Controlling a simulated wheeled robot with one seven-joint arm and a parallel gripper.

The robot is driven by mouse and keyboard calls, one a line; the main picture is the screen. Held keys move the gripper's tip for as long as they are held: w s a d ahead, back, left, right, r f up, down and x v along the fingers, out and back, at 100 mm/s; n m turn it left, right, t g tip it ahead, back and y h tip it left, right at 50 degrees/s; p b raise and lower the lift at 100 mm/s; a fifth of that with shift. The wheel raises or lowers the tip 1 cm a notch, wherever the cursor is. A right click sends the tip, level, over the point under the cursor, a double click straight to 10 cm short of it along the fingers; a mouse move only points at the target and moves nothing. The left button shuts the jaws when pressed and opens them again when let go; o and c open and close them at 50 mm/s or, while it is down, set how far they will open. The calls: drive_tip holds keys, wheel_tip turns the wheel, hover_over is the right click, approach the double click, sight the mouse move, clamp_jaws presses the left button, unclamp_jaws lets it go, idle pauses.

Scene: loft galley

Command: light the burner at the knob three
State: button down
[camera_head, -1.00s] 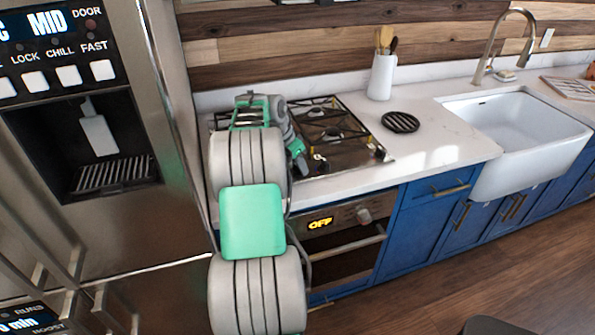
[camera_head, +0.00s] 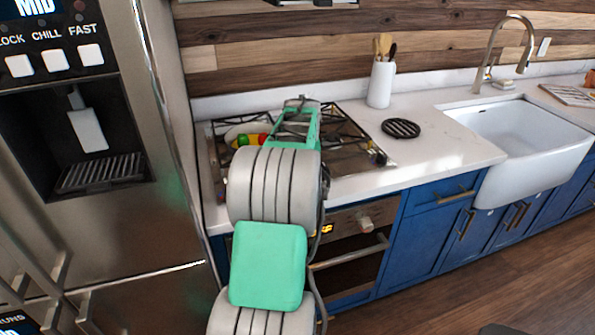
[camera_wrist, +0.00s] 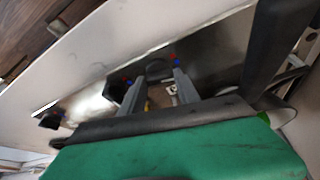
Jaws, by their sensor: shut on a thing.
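The gas cooktop (camera_head: 345,165) has black grates and shows on both sides of my arm in the head view. One dark knob (camera_head: 378,157) is visible at its front right corner. In the wrist view, my gripper (camera_wrist: 151,72) has its two grey fingers on either side of a dark knob (camera_wrist: 157,69) and is shut on it. Two other dark knob shapes stand to its left, a near one (camera_wrist: 115,89) and a farther one (camera_wrist: 48,121). I cannot read any knob number. My arm hides the fingertips in the head view. No flame is visible.
A pale thing with red, yellow and green parts (camera_head: 250,138) is at the cooktop's left; I cannot tell what it is. A black round trivet (camera_head: 400,128), a utensil holder (camera_head: 381,84) and a white sink (camera_head: 520,140) lie to the right. The fridge (camera_head: 165,215) stands close on the left.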

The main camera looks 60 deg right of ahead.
drive_tip(key=n, duration=0.1)
drive_tip(key=n+t+y+p, duration=0.1)
drive_tip(key=n, duration=0.1)
drive_tip(key=shift+s+d+r+n, duration=0.1)
drive_tip(key=shift+r+n, duration=0.05)
drive_tip(key=shift+n, duration=0.15)
drive_tip(key=shift+n+t+y+p, duration=0.35)
drive_tip(key=shift+n+p, duration=0.35)
drive_tip(key=shift+n, duration=0.6)
drive_tip(key=shift+d, duration=0.1)
drive_tip(key=c, duration=0.9)
unclamp_jaws()
drive_tip(key=v, duration=0.7)
drive_tip(key=shift+s+r, duration=0.15)
drive_tip(key=shift+r, duration=0.15)
